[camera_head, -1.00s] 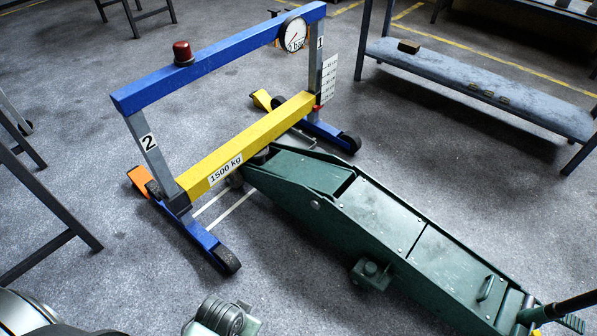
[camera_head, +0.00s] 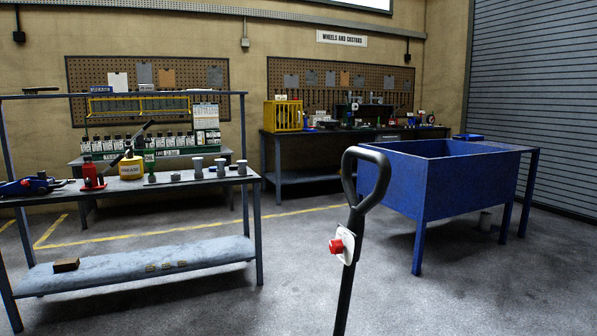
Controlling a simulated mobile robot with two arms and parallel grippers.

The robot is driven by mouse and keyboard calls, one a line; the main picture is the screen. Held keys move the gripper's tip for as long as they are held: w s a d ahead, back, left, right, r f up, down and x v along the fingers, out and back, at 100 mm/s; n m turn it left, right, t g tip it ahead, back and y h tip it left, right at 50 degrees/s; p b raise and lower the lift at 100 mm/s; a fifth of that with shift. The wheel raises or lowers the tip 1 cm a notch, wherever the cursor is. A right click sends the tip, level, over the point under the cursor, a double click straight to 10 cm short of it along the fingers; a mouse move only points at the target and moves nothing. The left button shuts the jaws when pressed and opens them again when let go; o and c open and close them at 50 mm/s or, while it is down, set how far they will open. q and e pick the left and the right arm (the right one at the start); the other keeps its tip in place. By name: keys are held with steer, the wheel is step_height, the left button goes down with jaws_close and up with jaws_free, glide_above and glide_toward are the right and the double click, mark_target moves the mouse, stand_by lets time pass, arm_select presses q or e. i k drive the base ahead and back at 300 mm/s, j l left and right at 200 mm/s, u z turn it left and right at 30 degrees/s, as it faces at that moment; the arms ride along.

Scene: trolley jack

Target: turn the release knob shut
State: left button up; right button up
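A red knob (camera_head: 337,246) sits on a pale plate (camera_head: 345,243) on the shaft of a black handle (camera_head: 346,295). The handle stands nearly upright, right of the picture's middle, with an open loop grip (camera_head: 382,185) at its top. The handle's lower end is cut off by the bottom edge. I cannot tell from here how far the knob is turned. Neither of my grippers shows in this view.
A workbench (camera_head: 220,181) with a red jack (camera_head: 92,172), a yellow can (camera_head: 132,167) and other parts stands at the left. A blue tub on legs (camera_head: 455,190) stands right, behind the handle. Grey floor (camera_head: 290,275) is free between them.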

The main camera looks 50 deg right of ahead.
mark_target(336, 245)
steer(key=z, duration=1.85)
